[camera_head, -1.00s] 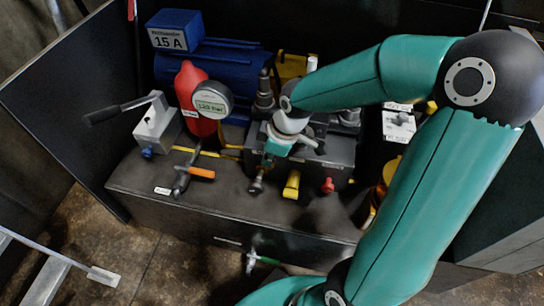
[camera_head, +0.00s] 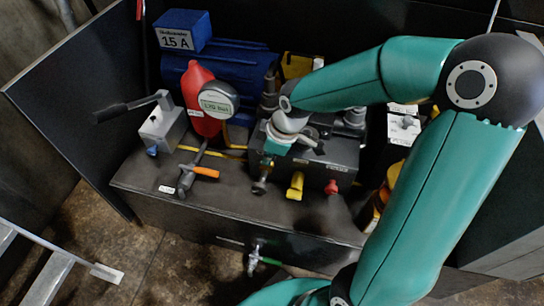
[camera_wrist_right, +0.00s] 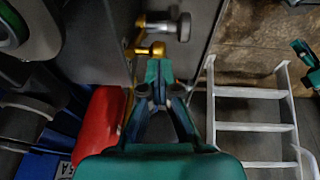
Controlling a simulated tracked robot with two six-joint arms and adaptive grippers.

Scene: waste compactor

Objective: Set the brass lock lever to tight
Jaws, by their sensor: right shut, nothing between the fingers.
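My right gripper (camera_head: 275,150) reaches down over the front of the dark valve block (camera_head: 345,152); its fingers are shut and empty. In the wrist view the closed fingertips (camera_wrist_right: 158,72) point at a brass-coloured lever (camera_wrist_right: 150,50) with a rounded end, just ahead of them. I cannot tell whether they touch it.
A red cylinder (camera_head: 196,82) with a round gauge (camera_head: 218,101) stands left of the block. An orange-handled lever (camera_head: 205,172), yellow handle (camera_head: 295,186) and red knob (camera_head: 331,187) are nearby. A green-handled valve (camera_head: 254,258) is on the cabinet front.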

